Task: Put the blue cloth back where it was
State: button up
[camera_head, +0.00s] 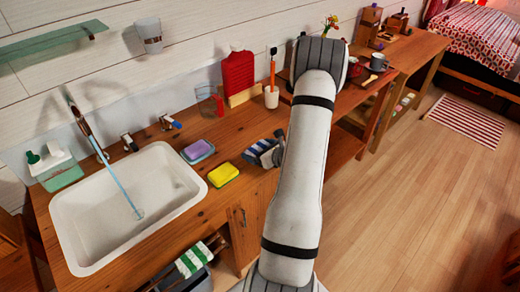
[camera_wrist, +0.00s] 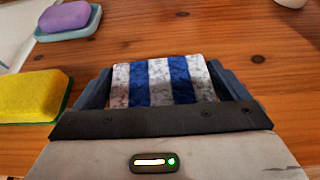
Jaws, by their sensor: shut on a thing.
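The blue-and-white striped cloth (camera_head: 258,150) is at the counter to the right of the yellow sponge. In the wrist view the striped cloth (camera_wrist: 160,80) lies between the two fingers of my gripper (camera_wrist: 158,88), above or on the wooden counter (camera_wrist: 200,35); whether it touches the wood I cannot tell. My gripper (camera_head: 268,154) is shut on the cloth. My arm hides part of the counter behind it.
A yellow sponge (camera_head: 223,175) and a purple soap on a dish (camera_head: 198,151) lie left of my gripper, beside the white sink (camera_head: 75,225). A brush cup (camera_head: 271,97) stands behind. A green-and-white striped cloth (camera_head: 194,260) hangs on a rail below the counter.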

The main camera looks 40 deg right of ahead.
jog(key=shift+f, duration=0.2)
jog(key=o, duration=0.7)
jog(key=shift+r, duration=0.1)
